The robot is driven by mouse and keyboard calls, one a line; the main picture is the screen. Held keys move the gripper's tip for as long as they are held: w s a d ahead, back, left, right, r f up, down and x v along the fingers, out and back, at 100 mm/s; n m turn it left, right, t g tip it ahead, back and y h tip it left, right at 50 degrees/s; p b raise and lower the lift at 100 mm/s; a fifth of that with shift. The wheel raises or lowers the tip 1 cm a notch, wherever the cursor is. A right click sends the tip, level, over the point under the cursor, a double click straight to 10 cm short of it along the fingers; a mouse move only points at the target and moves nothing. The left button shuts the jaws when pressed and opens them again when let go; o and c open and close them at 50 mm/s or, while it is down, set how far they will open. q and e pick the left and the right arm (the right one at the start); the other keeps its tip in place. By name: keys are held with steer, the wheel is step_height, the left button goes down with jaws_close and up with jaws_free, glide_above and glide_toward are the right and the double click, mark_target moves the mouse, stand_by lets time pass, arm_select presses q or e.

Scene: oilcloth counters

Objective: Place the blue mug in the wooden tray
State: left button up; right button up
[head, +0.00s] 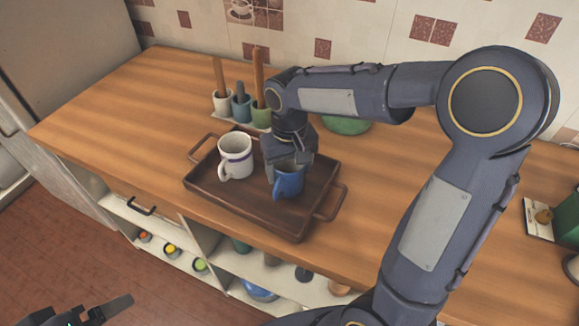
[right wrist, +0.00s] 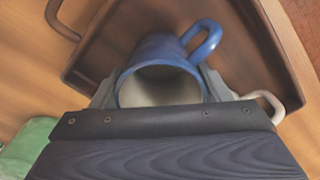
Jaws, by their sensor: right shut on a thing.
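The blue mug (head: 289,181) is upright at the wooden tray (head: 268,220), over its right half. I cannot tell whether its base touches the tray floor. My right gripper (head: 288,160) comes down from above and is shut on the mug's rim area. In the right wrist view the blue mug (right wrist: 160,72) sits between the fingers, its pale inside and its handle showing, with the dark tray (right wrist: 105,55) beneath. My left gripper (head: 95,312) shows only in part at the bottom left, away from the counter; its jaws are unclear.
A white mug (head: 235,157) with a dark band stands in the tray, left of the blue mug. Several small pots (head: 241,107) with wooden tools stand behind the tray. A green bowl (head: 345,125) is behind my right arm. The counter's left part (head: 120,105) is clear.

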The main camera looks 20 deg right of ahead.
steer(key=shift+f, duration=0.2)
steer(key=o, duration=1.2)
steer(key=shift+c, duration=0.2)
steer(key=shift+r, duration=0.1)
step_height(320, 180, up, 7)
steer(key=s+f+t+y, duration=0.1)
steer(key=s+t+y, duration=0.1)
steer(key=s, duration=0.7)
steer(key=s+f+m+t+y, duration=0.1)
steer(key=s+f+t, duration=0.1)
steer(key=s, duration=0.7)
steer(key=shift+s+t+y, duration=0.2)
steer(key=shift+t+y, duration=0.2)
steer(key=shift+t, duration=0.4)
